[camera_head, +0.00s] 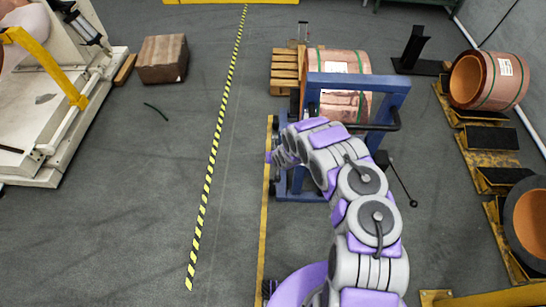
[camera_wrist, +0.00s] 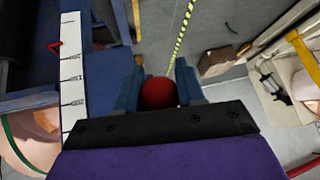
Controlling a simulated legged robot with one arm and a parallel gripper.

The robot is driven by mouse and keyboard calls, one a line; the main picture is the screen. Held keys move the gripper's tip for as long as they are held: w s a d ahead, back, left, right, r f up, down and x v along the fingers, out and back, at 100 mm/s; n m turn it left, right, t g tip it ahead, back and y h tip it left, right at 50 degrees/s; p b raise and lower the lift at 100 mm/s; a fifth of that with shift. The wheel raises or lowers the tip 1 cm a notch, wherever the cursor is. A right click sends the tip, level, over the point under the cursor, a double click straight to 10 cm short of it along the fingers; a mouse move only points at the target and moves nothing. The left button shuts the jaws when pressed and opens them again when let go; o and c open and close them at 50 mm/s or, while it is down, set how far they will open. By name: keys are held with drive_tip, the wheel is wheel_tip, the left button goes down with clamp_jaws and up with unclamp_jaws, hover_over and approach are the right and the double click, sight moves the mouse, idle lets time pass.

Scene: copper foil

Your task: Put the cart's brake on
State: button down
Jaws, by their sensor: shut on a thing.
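The blue cart (camera_head: 386,87) stands in the upper middle of the head view with a copper foil coil (camera_head: 340,62) behind its frame. My arm reaches to the cart's left side and hides part of it. My gripper (camera_wrist: 158,75) is shut on a round red knob (camera_wrist: 158,93), which shows between the two fingers in the wrist view. The knob's lever is not clearly visible. In the head view the knob and fingers are hidden or too small to tell. Blue cart frame (camera_wrist: 106,80) with a white scale strip (camera_wrist: 70,85) lies left of the fingers in the wrist view.
A thin rod with a black end (camera_head: 412,203) sticks out right of the cart. A wooden pallet (camera_head: 284,72) is behind it. Copper coils (camera_head: 490,80) stand on racks at right. A brown block (camera_head: 162,59) and a machine lie left. Floor around the striped line (camera_head: 212,150) is clear.

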drive_tip(key=shift+w+a+r+p, duration=0.1)
drive_tip(key=shift+w+r+p, duration=0.4)
drive_tip(key=shift+r+p, duration=0.25)
drive_tip(key=shift+w+r+p, duration=0.5)
drive_tip(key=shift+r+p, duration=0.05)
drive_tip(key=shift+r, duration=0.3)
drive_tip(key=shift+w+r+p, duration=0.3)
drive_tip(key=shift+w+r, duration=0.25)
drive_tip(key=c, duration=1)
unclamp_jaws()
drive_tip(key=shift+c, duration=0.2)
drive_tip(key=o, duration=0.3)
drive_tip(key=shift+s+f, duration=0.25)
drive_tip(key=shift+s, duration=0.15)
drive_tip(key=p+v, duration=0.2)
drive_tip(key=v, duration=1.5)
